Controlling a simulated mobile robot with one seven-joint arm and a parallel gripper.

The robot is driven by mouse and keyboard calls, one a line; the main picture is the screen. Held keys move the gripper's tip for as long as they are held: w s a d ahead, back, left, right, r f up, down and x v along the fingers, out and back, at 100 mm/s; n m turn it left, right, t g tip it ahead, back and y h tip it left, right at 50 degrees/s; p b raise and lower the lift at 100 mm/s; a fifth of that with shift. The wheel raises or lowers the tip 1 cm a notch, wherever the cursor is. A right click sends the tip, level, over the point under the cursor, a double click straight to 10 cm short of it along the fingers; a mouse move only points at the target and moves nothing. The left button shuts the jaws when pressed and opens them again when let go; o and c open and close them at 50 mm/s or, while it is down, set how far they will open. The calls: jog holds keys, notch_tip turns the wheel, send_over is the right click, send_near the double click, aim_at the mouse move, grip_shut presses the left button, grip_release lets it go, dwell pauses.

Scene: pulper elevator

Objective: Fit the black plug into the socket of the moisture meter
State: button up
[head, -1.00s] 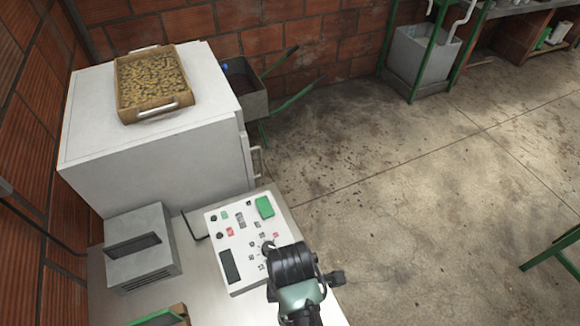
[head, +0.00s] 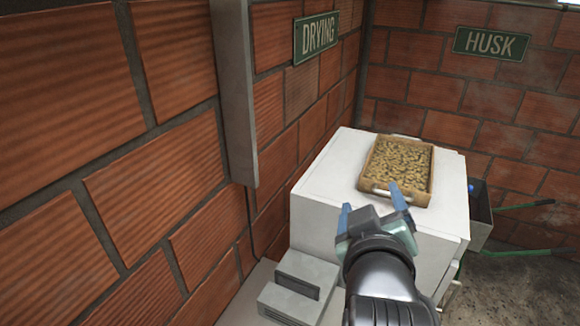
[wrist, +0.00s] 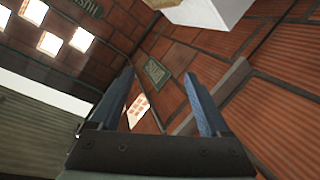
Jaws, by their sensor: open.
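My gripper (head: 373,202) is open, its two blue fingers apart and pointing up and away in front of the white cabinet. In the wrist view the gripper (wrist: 160,76) has nothing between its fingers but the distant wall. I see no black plug in either current view. A grey box with a dark slot (head: 300,284) stands at the bottom, left of my arm, partly cut off by the frame; I cannot tell whether it is the moisture meter. No socket can be made out.
A white cabinet (head: 325,190) carries a wooden tray of beans (head: 432,178). A brick wall (head: 110,130) with a grey post (head: 235,95) runs along the left. A wheelbarrow (head: 480,228) stands right of the cabinet. Signs read DRYING (head: 316,38) and HUSK (head: 491,43).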

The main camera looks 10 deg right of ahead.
jog(key=s+a+r+m+t+y, duration=0.1)
jog(key=a+r+t, duration=0.25)
jog(key=r, duration=0.55)
jog(key=a+r+t, duration=0.3)
jog(key=a+r, duration=0.1)
jog(key=r, duration=0.4)
jog(key=s+a+r+m+t+y, duration=0.1)
jog(key=s+a+r+t, duration=0.2)
jog(key=s+r, duration=0.2)
jog(key=s+a+r+m+t+y, duration=0.1)
jog(key=s+a+r+t+y, duration=0.1)
jog(key=r, duration=0.8)
jog(key=s+a+t, duration=0.1)
jog(key=s+a, duration=0.1)
jog(key=s, duration=0.1)
jog(key=shift+s+a+r, duration=0.25)
jog(key=shift+a+r, duration=0.05)
jog(key=shift+t, duration=0.25)
